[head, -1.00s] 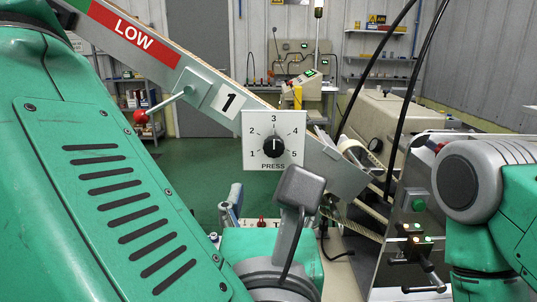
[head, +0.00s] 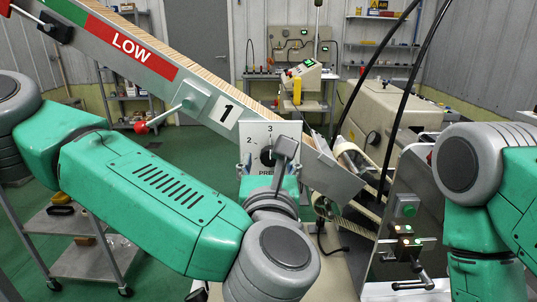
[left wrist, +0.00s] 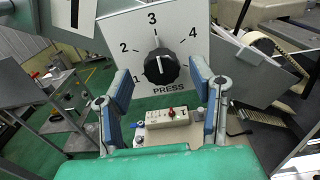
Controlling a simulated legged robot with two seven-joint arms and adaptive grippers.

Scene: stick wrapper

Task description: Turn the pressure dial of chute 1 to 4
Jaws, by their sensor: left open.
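The pressure dial is a black knob (left wrist: 162,68) with a white pointer line on a white plate (left wrist: 120,22) marked PRESS. In the left wrist view the pointer stands at about 3. In the head view the knob (head: 266,157) is partly hidden by my left gripper's camera mount. Chute 1 (head: 202,90) slopes down to the right above the plate, with a "1" label. My left gripper (left wrist: 160,70) is open, its blue-padded fingers to the left and right of the knob's lower part in the picture. Contact is not visible. My right arm shows at right, its gripper out of view.
A red-tipped lever (head: 141,127) sticks out of the chute left of the dial. A grey cart (head: 90,260) stands at lower left. A box with buttons (head: 405,207) and a metal panel stand right of the dial. A small control box (left wrist: 165,122) lies below it.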

